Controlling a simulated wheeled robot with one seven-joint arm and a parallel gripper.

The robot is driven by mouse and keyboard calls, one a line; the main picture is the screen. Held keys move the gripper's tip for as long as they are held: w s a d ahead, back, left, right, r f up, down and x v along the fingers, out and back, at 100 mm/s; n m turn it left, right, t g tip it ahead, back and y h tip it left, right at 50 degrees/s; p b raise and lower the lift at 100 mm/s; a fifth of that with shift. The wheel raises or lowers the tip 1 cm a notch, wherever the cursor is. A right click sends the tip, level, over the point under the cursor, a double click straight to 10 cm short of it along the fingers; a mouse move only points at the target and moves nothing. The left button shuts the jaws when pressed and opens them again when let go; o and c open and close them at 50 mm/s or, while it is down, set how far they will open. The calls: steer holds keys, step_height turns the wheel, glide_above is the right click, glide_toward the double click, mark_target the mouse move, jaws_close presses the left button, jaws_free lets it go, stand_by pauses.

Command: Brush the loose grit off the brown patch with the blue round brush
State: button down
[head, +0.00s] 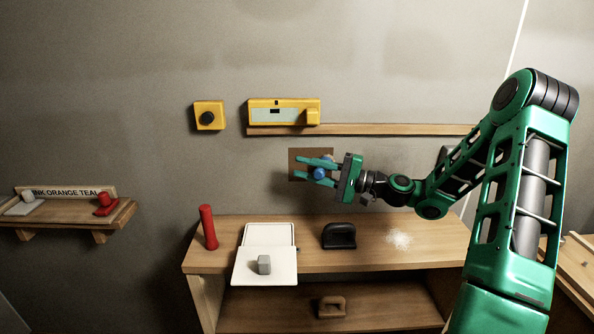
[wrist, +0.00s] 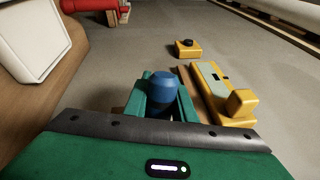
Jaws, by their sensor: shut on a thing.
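The blue round brush (head: 320,172) is between the fingers of my gripper (head: 318,171), which is shut on it. In the wrist view the brush's blue top (wrist: 163,82) stands up between the green fingers (wrist: 160,100). The brown patch (head: 298,154) is a dark square on the wall, directly behind the gripper and brush in the head view. The fingers hide part of it. I cannot tell whether the brush touches the patch. No grit can be made out on the patch.
Below is a wooden bench (head: 372,260) with a red cylinder (head: 208,227), a white open box (head: 268,235) with a grey block, a black handled object (head: 339,235) and a pale powdery spot (head: 398,239). A yellow panel (head: 284,111) and ledge (head: 380,129) are above the patch.

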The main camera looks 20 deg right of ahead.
steer(key=shift+s+d, duration=0.15)
steer(key=shift+d, duration=0.3)
steer(key=s+a, duration=0.2)
steer(key=s, duration=0.3)
steer(key=shift+s, duration=0.4)
steer(key=shift+s, duration=0.1)
steer(key=s, duration=0.1)
steer(key=s+a, duration=0.1)
steer(key=shift+s, duration=0.3)
stand_by(0.6)
